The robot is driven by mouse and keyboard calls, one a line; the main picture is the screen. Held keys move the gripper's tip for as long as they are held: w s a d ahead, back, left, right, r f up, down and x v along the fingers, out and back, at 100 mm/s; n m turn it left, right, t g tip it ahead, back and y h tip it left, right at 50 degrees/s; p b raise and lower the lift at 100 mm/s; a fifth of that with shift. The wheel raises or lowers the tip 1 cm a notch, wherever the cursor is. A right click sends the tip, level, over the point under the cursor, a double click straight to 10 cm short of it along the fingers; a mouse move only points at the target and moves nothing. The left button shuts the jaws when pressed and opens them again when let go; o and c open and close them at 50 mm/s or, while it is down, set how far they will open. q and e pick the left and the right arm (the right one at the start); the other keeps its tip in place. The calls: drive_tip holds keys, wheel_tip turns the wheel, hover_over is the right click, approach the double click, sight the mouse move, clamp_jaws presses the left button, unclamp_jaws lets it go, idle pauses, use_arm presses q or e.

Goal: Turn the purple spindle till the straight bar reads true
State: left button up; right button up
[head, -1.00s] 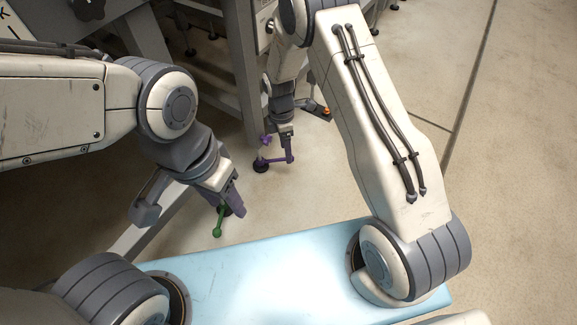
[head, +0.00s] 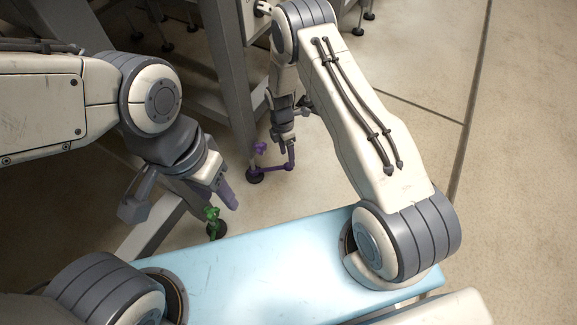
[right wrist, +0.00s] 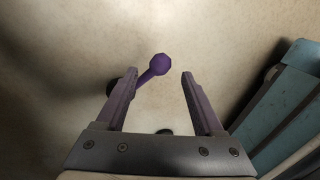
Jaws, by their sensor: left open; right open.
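The purple spindle (head: 274,168) stands low over a dark round foot, with a crank arm reaching right to a knob. In the right wrist view its purple knob (right wrist: 160,64) shows just beyond and between the fingertips, apart from both. My right gripper (head: 288,142) is open above the knob; its two fingers (right wrist: 157,80) show in the right wrist view. A green spindle (head: 212,215) stands over another dark foot to the left. My left gripper (head: 227,195) is open beside and above it. I cannot make out a straight bar.
A light blue panel (head: 270,255) lies in front of the spindles, below my arms. Grey metal legs and beams (head: 205,105) stand behind and to the left. The concrete floor (head: 420,75) is clear at the right.

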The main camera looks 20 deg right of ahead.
sight(288, 166)
drive_tip(key=f+b, duration=0.1)
drive_tip(key=f, duration=0.2)
drive_tip(key=s+f+b, duration=0.1)
drive_tip(key=f+b, duration=0.1)
drive_tip(key=f, duration=0.1)
drive_tip(key=shift+s+d+f, duration=0.1)
clamp_jaws()
idle(1.3)
